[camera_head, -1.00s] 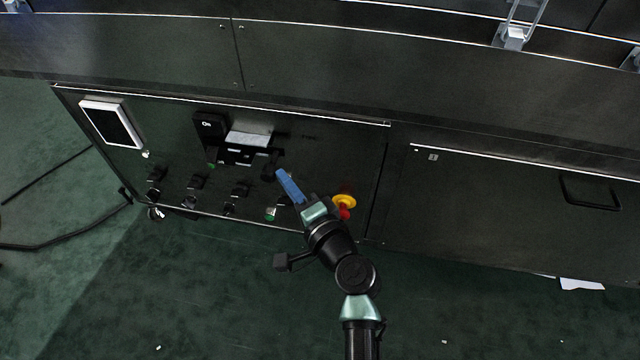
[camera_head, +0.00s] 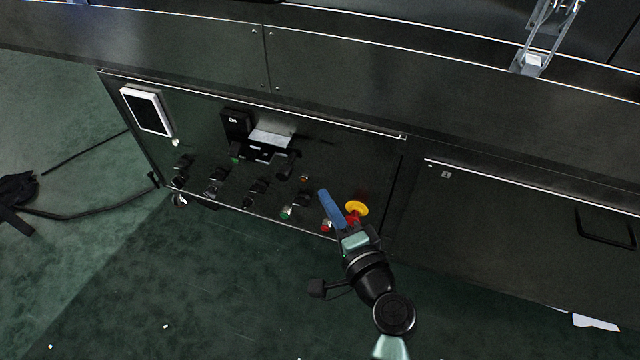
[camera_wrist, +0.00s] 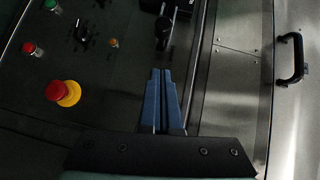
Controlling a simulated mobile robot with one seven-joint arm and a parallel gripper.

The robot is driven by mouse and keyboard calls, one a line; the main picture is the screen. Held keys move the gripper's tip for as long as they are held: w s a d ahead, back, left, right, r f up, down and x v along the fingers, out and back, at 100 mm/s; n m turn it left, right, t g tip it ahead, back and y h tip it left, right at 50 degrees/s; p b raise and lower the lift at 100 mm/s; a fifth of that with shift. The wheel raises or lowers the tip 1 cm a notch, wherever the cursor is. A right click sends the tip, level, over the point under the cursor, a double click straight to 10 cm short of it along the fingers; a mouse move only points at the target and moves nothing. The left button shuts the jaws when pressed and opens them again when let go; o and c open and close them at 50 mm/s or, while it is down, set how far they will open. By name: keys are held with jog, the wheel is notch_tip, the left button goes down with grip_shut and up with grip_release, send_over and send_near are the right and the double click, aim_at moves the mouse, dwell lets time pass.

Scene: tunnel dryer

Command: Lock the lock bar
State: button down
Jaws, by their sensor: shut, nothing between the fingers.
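A silver metal bar fitting (camera_head: 540,50) stands at the top right of the head view, cut by the picture's upper edge. It may be the lock bar, but I cannot tell its locked state. My gripper (camera_head: 324,193) has blue fingers and is in front of the lower control panel, just left of the red-and-yellow emergency button (camera_head: 357,209), well away from the fitting. In the wrist view the fingers (camera_wrist: 160,73) lie together with nothing between them. No similar silver fitting shows in the wrist view.
The control panel holds several knobs and buttons, a black handle (camera_head: 286,164) and a white-framed screen (camera_head: 147,110). A drawer-like panel with a black handle (camera_head: 604,228) is on the right. The wrist view shows another handle (camera_wrist: 291,58). The green floor in front looks mostly clear.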

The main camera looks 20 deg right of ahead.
jog(key=s, duration=0.3)
jog(key=s+d+p, duration=0.1)
jog(key=s, duration=0.1)
jog(key=shift+s+r, duration=0.1)
jog(key=shift+r, duration=0.2)
